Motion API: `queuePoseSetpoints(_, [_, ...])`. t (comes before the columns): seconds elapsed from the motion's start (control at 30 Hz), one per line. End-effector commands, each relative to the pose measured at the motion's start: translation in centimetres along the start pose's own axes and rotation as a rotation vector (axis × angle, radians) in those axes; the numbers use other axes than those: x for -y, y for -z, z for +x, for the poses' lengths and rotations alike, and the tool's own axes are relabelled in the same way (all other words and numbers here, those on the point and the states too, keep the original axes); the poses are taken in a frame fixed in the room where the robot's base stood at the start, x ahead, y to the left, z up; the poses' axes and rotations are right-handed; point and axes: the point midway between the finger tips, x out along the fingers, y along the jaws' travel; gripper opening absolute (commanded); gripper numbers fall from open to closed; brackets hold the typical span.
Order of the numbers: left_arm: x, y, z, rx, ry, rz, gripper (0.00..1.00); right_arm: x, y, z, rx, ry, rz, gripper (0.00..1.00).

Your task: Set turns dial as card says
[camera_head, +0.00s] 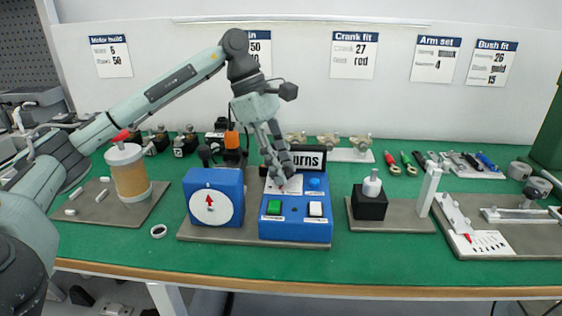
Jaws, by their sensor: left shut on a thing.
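A blue control box (295,232) stands on a grey base plate, with a green button (274,207), a white button (316,209) and a blue knob (314,183) on its sloping top. A black sign (311,159) behind it reads "urns", its first letter covered by my gripper. My left gripper (286,184) points down at a pale dial plate on the box's upper left. Its fingers are shut on the turns dial, which they mostly hide, so its setting cannot be read. My right gripper is out of view.
Left of the box is a blue unit (214,197) with a white disc and red arrow pointing up. A tan spool (129,172) stands further left. A black block (369,202) and a white post (430,190) stand right. Green bench (380,258) is clear in front.

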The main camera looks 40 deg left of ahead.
Motion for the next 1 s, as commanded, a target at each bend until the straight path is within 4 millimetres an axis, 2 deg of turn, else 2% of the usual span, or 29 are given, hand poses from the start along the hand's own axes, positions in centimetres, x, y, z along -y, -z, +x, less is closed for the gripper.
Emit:
queuePoseSetpoints(0.4, [-0.3,-0.2,-0.1,0.004,0.148,0.361,0.02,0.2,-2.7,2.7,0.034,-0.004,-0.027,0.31])
queuePoseSetpoints(0.7, [-0.4,-0.2,-0.1,0.001,0.228,0.557,0.02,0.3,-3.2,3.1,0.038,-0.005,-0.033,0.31])
queuePoseSetpoints(1.0, [-0.5,-0.2,0.0,0.000,0.268,0.655,0.02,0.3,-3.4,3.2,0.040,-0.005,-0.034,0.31])
